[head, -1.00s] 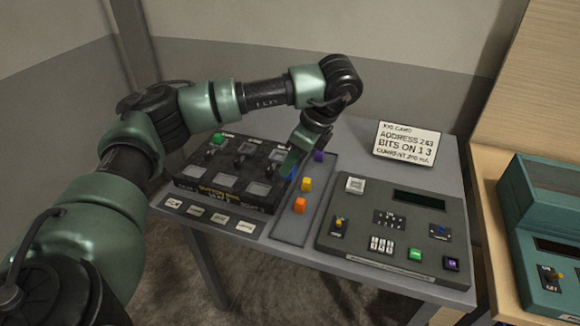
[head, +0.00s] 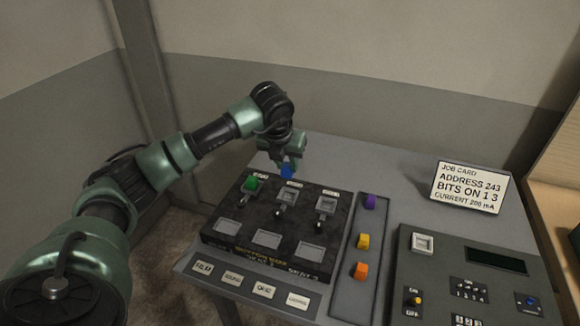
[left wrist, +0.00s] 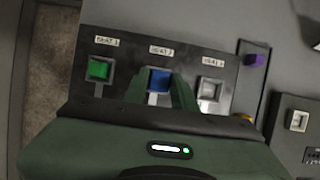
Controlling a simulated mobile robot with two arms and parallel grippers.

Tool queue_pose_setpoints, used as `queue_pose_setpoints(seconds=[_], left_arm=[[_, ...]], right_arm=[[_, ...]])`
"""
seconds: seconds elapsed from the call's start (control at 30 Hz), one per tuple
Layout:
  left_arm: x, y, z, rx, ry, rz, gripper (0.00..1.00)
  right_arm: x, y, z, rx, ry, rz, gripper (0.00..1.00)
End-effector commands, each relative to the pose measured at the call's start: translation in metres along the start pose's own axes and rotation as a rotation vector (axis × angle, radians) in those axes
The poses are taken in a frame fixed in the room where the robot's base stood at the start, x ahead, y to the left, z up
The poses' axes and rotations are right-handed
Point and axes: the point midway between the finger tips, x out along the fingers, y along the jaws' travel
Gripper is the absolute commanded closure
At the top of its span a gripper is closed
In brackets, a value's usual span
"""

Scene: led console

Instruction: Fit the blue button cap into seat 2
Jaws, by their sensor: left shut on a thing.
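My left gripper (head: 288,161) is shut on the blue button cap (head: 287,172) and holds it above the back row of the black seat panel (head: 233,212). In the left wrist view the blue cap (left wrist: 159,80) sits between the two fingers, just below the SEAT 2 label (left wrist: 161,50), and hides the seat behind it. In the head view the seat 2 socket (head: 286,197) shows below the cap, which looks apart from it. A green cap (head: 251,185) sits in seat 1. Seat 3 (head: 326,206) has no coloured cap. My right gripper is out of view.
A narrow tray (head: 345,258) right of the panel holds a purple cap (head: 369,201), a yellow cap (head: 363,241) and an orange cap (head: 360,270). A grey console (head: 440,265) stands further right. A job card (head: 470,188) stands behind it.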

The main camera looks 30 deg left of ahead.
Motion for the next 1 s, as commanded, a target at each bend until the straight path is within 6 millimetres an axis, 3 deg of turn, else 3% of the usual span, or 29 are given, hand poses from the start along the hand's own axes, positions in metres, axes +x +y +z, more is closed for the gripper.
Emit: queue_pose_setpoints(seconds=[0.27, 0.73, 1.0], left_arm=[[0.009, 0.002, -0.003, 0.027, 0.001, -0.011, 1.00], [0.055, 0.002, -0.022, 0.026, 0.002, -0.010, 1.00], [0.062, 0.002, -0.024, 0.025, 0.000, -0.010, 1.00]], right_arm=[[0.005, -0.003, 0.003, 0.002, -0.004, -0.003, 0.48], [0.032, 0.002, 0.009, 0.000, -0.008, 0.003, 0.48], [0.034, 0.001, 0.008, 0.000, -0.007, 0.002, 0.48]])
